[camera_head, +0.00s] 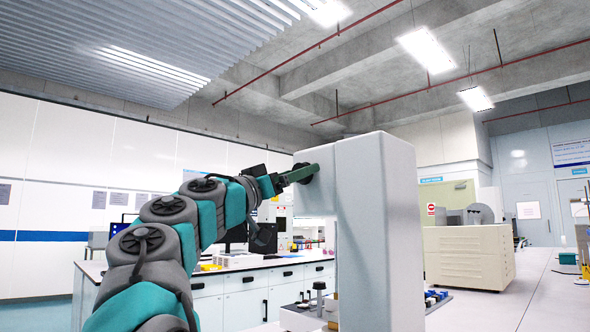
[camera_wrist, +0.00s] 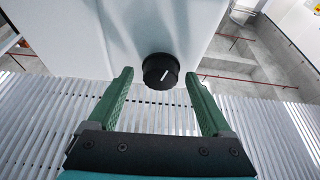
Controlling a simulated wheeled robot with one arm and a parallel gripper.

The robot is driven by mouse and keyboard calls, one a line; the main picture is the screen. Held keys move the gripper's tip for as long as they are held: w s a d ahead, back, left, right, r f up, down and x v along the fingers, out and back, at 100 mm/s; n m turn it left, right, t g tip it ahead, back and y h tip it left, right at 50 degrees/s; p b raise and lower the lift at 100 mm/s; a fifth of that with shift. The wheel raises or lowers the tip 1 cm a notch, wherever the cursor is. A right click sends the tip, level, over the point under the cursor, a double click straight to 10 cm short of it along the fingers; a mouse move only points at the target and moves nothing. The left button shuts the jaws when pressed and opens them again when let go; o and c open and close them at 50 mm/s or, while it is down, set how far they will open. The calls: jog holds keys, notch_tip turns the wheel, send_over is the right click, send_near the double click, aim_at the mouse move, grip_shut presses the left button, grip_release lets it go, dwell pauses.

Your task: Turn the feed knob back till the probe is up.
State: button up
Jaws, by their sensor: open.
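The tester (camera_head: 375,220) is a tall pale grey housing with an overhanging head, right of my arm in the head view. The feed knob (camera_wrist: 161,70) is black and round, on the tester's pale face in the wrist view. My gripper (camera_wrist: 160,73) is open, with one green finger on each side of the knob and a visible gap on both sides. In the head view my gripper (camera_head: 302,174) is at the tester's head and partly covers the dark knob. I cannot clearly make out the probe.
Small dark and grey parts (camera_head: 319,288) stand low under the tester's head. A lab bench (camera_head: 230,285) with drawers runs behind my arm. A beige cabinet (camera_head: 468,256) stands on the counter at the right. The space left of the tester's head is clear except for my arm.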

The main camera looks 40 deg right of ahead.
jog(key=shift+d+r, duration=0.1)
grip_shut()
dwell(0.7)
